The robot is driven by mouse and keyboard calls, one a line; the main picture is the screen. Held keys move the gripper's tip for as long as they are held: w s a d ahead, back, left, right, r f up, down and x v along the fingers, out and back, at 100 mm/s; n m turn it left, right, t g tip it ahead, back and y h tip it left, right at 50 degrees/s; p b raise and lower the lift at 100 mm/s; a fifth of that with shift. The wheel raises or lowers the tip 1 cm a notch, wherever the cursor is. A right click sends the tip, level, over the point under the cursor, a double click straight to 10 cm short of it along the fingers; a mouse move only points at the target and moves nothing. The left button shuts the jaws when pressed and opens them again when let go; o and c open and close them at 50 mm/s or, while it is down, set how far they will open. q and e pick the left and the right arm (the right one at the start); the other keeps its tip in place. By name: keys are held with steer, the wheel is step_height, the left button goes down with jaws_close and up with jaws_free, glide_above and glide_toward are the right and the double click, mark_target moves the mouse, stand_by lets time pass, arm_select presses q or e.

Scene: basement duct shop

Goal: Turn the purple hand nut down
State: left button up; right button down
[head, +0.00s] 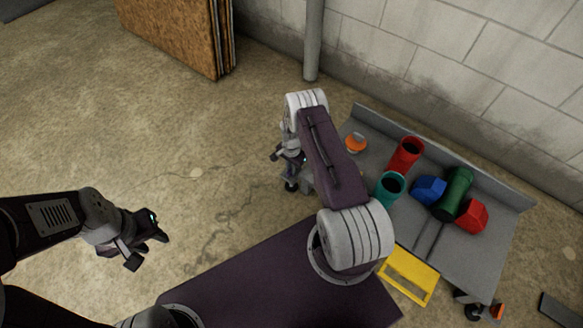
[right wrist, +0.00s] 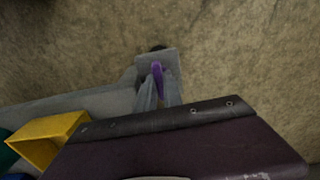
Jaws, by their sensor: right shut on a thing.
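The purple hand nut (right wrist: 157,76) shows in the right wrist view as a narrow purple shape on a grey block-like end piece. My right gripper (right wrist: 160,92) is shut on it, with the nut between the grey fingers. In the head view my right gripper (head: 281,157) is at the left side of the grey cart, partly covered by my own arm, and the nut cannot be made out there. My left gripper (head: 148,252) is open and empty over bare floor at the left.
The grey cart (head: 480,258) holds a red tube (head: 405,155), a teal tube (head: 390,187), a green cylinder (head: 455,192), blue (head: 428,190) and red (head: 471,215) pieces and an orange part (head: 355,143). A yellow bin (head: 408,276) stands at its near edge. The left floor is clear.

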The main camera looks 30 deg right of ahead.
steer(key=shift+m, duration=0.3)
steer(key=c, duration=1.5)
jaws_free()
step_height(320, 180, up, 9)
steer(key=p, duration=0.6)
